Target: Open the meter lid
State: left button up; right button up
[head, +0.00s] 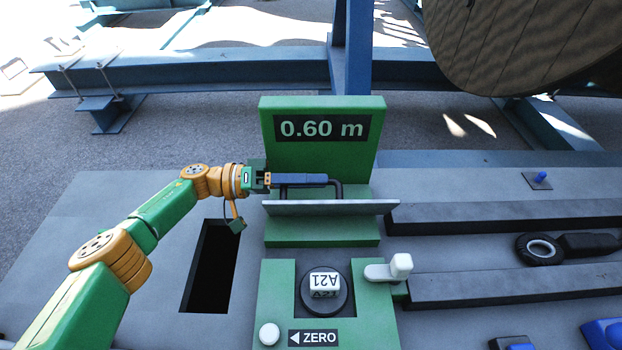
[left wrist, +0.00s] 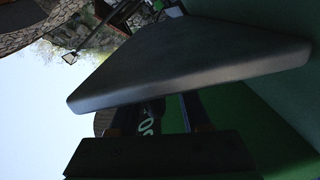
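The green meter (head: 323,114) reads 0.60 m. Its lid is a grey plate (head: 330,208) below the display, seen almost edge-on, with a black handle (head: 338,187) behind its upper edge. My left gripper (head: 300,180) reaches in from the left, its fingers lying along the handle. In the left wrist view the lid (left wrist: 190,62) spans the picture above my left gripper (left wrist: 158,112). Its two fingers stand apart, with a dark part, likely the handle, and some green between them. Contact with the handle cannot be made out. My right gripper is not in view.
In front stands a green block (head: 275,300) marked ZERO, with a dial labelled A21 (head: 324,290) and a white-tipped lever (head: 390,268). A dark slot (head: 210,268) is at left. Dark rails (head: 500,215) lie at right. A large reel (head: 530,40) hangs behind.

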pick_arm(q)
jog(key=a+b, duration=0.2)
jog(key=a, duration=0.5)
jog(key=shift+f+b, duration=0.1)
jog(key=shift+b, duration=0.25)
